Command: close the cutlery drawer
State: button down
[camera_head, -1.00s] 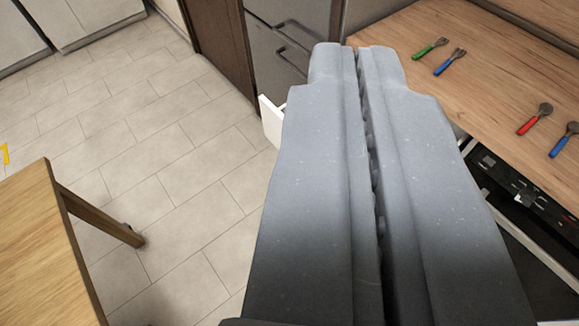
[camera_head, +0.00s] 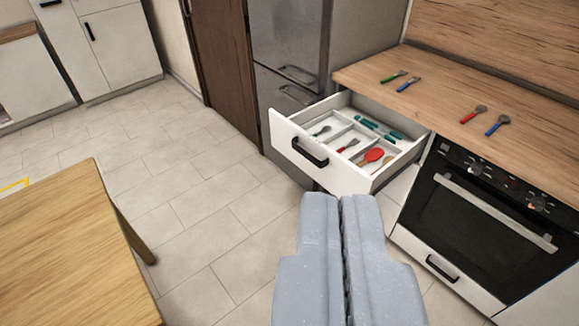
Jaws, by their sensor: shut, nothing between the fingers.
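The cutlery drawer (camera_head: 318,165) stands pulled open below the wooden worktop, left of the oven. Its white front has a black handle (camera_head: 310,153). A divided tray inside holds green-handled pieces (camera_head: 367,123), a red piece (camera_head: 373,155) and other utensils. My gripper (camera_head: 341,197) is shut and empty. In the picture its tips lie just below the drawer front, apart from the handle; how far they are from the drawer in depth I cannot tell.
The oven (camera_head: 480,215) is right of the drawer. Spoons and forks lie on the worktop (camera_head: 445,92). A grey fridge (camera_head: 290,50) stands behind the drawer. A wooden table (camera_head: 75,245) is at left, with clear tiled floor (camera_head: 190,170) between.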

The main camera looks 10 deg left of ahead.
aim_at(292, 136)
jog(key=z, duration=0.4)
jog(key=i, duration=1.65)
jog(key=u, duration=0.7)
